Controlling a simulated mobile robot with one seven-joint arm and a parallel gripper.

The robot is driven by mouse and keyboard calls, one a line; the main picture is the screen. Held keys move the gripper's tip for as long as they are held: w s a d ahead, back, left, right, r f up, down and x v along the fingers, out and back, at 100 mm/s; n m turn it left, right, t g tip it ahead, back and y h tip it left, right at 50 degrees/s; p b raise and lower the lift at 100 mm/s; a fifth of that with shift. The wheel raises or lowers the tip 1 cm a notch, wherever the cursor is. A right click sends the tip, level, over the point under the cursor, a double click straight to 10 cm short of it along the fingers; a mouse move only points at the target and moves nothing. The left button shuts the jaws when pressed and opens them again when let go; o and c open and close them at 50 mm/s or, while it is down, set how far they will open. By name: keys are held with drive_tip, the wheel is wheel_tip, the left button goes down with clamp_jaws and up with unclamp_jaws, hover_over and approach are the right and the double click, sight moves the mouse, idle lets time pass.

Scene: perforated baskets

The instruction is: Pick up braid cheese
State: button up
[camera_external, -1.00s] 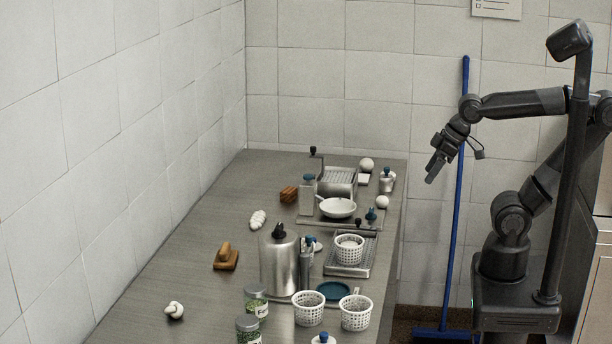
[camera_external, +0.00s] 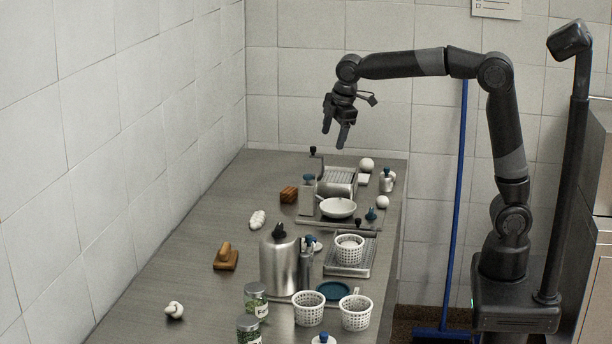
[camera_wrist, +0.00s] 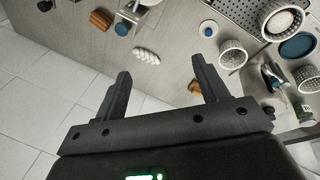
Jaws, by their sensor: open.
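The braid cheese (camera_external: 257,220) is a small white braided piece lying on the metal counter, left of the middle. In the wrist view the braid cheese (camera_wrist: 146,56) shows just beyond the space between my fingertips, with bare counter around it. My gripper (camera_external: 335,135) is open and empty, pointing down high above the back part of the counter. In the wrist view both fingers of my gripper (camera_wrist: 160,68) are spread wide, with nothing between them.
A steel canister (camera_external: 279,265) stands in front of the cheese to the right. A brown block (camera_external: 289,194) lies behind it, and a wooden-handled tool (camera_external: 226,257) in front. A white pan (camera_external: 338,207) and perforated baskets (camera_external: 309,309) stand to the right. The counter's left side is mostly clear.

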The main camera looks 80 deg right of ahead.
drive_tip(key=w+d+f+n+g+h, duration=0.1)
drive_tip(key=w+f+n, duration=0.1)
drive_tip(key=w+f, duration=0.35)
drive_tip(key=w+d+f+n+g+h, duration=0.1)
drive_tip(key=w+d+f+n, duration=0.15)
drive_tip(key=w, duration=0.65)
drive_tip(key=n+h, duration=0.2)
drive_tip(key=n, duration=0.4)
approach(260, 206)
drive_tip(key=shift+m+g, duration=0.25)
drive_tip(key=shift+g, duration=0.15)
drive_tip(key=x, duration=1)
drive_tip(key=shift+w+d+f, duration=0.1)
drive_tip(key=shift+w+d, duration=0.05)
drive_tip(key=shift+w, duration=0.2)
drive_tip(key=shift+c, duration=0.4)
drive_tip(key=c, duration=1)
